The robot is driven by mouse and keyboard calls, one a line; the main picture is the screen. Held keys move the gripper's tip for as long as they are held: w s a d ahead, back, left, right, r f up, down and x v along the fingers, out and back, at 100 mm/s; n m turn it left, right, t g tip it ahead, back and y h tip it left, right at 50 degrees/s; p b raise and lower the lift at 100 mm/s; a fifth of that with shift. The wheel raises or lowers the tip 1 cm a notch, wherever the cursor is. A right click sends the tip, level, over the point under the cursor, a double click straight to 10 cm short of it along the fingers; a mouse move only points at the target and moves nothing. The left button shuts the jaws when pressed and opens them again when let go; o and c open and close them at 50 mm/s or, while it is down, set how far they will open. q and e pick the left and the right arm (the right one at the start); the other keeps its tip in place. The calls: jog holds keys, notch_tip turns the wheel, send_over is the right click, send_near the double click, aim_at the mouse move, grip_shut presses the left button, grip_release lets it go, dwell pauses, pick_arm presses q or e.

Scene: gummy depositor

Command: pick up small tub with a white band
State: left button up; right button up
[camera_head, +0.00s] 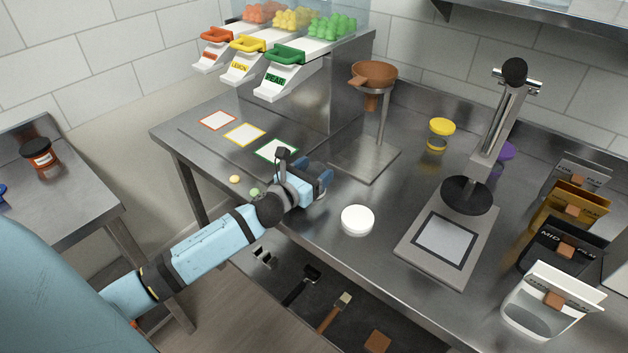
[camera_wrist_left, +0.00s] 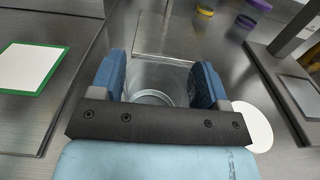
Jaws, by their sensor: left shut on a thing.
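My left gripper (camera_head: 316,186) is low over the steel bench near its front edge, left of a flat white round lid (camera_head: 357,220). In the left wrist view my gripper (camera_wrist_left: 158,76) is shut on a small clear tub (camera_wrist_left: 150,76), with one blue finger on each side. The tub looks empty, and I look down into it onto its round base. No white band can be made out on it. In the head view the gripper hides most of the tub. The white lid also shows at the right in the wrist view (camera_wrist_left: 251,126). My right gripper is not in view.
A funnel stand (camera_head: 373,78) is behind the gripper. A press (camera_head: 466,194) stands to the right, with film pouches (camera_head: 552,295) beyond. A yellow-lidded tub (camera_head: 440,130) stands at the back. Green (camera_head: 277,151), yellow and red-edged cards lie left. Two gummies lie near the front edge.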

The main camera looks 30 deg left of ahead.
pick_arm(q)
notch_tip(320, 180, up, 20)
jog(key=p, duration=0.3)
